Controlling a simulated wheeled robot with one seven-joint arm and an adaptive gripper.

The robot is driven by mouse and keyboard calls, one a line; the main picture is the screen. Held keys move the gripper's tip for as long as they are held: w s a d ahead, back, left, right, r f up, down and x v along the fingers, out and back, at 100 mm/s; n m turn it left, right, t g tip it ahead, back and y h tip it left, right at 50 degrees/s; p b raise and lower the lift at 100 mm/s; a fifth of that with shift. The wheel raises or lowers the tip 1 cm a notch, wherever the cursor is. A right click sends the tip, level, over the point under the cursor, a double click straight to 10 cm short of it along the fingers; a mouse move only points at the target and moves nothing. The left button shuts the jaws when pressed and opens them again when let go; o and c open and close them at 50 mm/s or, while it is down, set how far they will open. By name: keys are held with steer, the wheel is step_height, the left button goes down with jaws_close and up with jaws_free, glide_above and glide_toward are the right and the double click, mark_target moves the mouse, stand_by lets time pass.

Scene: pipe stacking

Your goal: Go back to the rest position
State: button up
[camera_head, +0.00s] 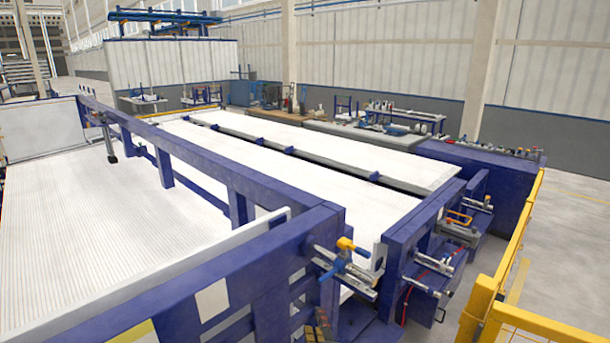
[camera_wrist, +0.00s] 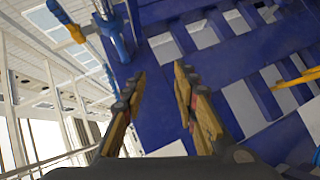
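My gripper (camera_wrist: 160,72) shows in the wrist view with its two brown-and-grey fingers apart and nothing between them. Its fingers (camera_head: 318,328) also show small at the bottom of the head view, in front of the blue frame's near end. White pipes lie in a wide layer (camera_head: 90,210) on the left of the head view. More long white rows (camera_head: 300,185) lie in the middle and to the right, between blue beams.
A blue frame (camera_head: 200,255) runs beside my gripper. A blue fitting with a yellow knob (camera_head: 346,244) stands out from its near end; it also shows in the wrist view (camera_wrist: 75,32). A yellow railing (camera_head: 500,285) stands at the right, with open floor (camera_head: 575,250) beyond.

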steer(key=s+a+f+m+g+y+b, duration=0.1)
steer(key=s+a+f+m+g, duration=0.1)
steer(key=s+f+m+g, duration=0.3)
steer(key=s+a+f+m+g+y, duration=0.2)
steer(key=s+f+m+g, duration=0.1)
steer(key=s, duration=0.4)
steer(key=s+d+r+m+h+b, duration=0.1)
steer(key=s+d+m, duration=0.1)
steer(key=d, duration=0.4)
steer(key=s+d+r+m+h+b, duration=0.2)
steer(key=s+d+m, duration=0.1)
steer(key=d, duration=0.4)
steer(key=s+d+r+m+g+h+b, duration=0.1)
steer(key=s+d+r+m, duration=0.1)
steer(key=d, duration=0.5)
steer(key=shift+s+m+h+b, duration=0.35)
steer(key=shift+s+m, duration=0.25)
steer(key=shift+s, duration=0.3)
steer(key=shift+c, duration=0.2)
